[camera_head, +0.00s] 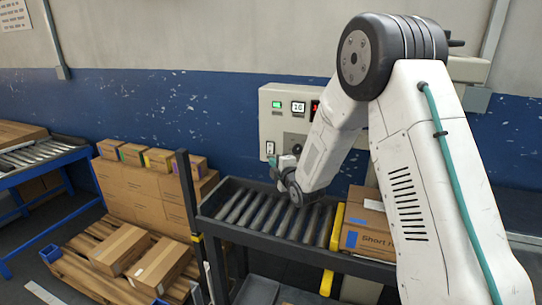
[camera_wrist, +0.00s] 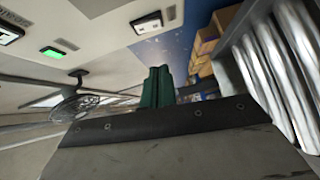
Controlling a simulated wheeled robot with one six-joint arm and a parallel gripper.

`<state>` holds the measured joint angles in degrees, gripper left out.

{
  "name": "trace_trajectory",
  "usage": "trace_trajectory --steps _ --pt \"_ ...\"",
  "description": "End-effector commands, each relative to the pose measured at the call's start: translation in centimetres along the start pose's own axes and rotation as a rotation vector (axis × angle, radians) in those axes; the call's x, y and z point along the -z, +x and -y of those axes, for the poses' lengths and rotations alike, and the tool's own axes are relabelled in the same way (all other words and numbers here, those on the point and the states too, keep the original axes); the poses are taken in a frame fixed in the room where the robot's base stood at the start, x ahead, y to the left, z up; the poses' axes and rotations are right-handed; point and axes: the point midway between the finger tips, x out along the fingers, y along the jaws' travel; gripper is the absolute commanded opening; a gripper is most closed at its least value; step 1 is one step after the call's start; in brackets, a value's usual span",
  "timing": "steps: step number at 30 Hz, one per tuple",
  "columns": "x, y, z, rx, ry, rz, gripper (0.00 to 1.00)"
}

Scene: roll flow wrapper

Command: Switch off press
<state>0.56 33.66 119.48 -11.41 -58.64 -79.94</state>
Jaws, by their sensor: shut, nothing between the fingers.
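A beige control panel (camera_head: 270,108) is on the wall behind the conveyor. It carries a lit green indicator (camera_head: 276,104), a white display (camera_head: 298,107), a red-lit display (camera_head: 315,108) and a small white switch (camera_head: 270,148) at its lower left. My gripper (camera_head: 276,172) is just below this switch in the head view; I cannot tell if it touches the panel. In the wrist view its green fingers (camera_wrist: 157,86) are shut and empty. The green indicator (camera_wrist: 52,52) and a dark knob (camera_wrist: 78,74) show there to the left. My arm hides the panel's right part.
A roller conveyor (camera_head: 205,214) runs below my gripper, with a yellow bar (camera_head: 337,226) and a cardboard box (camera_head: 368,235) at its right. Stacked boxes (camera_head: 145,187) and a pallet (camera_head: 75,255) stand to the left. Another roller table (camera_head: 45,158) is at the far left.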

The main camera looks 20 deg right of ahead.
Motion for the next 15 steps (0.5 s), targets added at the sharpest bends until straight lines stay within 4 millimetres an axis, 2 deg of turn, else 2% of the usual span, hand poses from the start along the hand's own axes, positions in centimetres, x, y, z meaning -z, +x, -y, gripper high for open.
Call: trace_trajectory --steps 3,8,15 --pt "0.0 2.8 0.1 0.0 0.0 -0.001 0.0" --pt "0.1 6.1 0.0 -0.001 0.0 -0.001 0.0" --pt "-2.3 8.3 0.1 0.0 0.001 0.001 0.0"
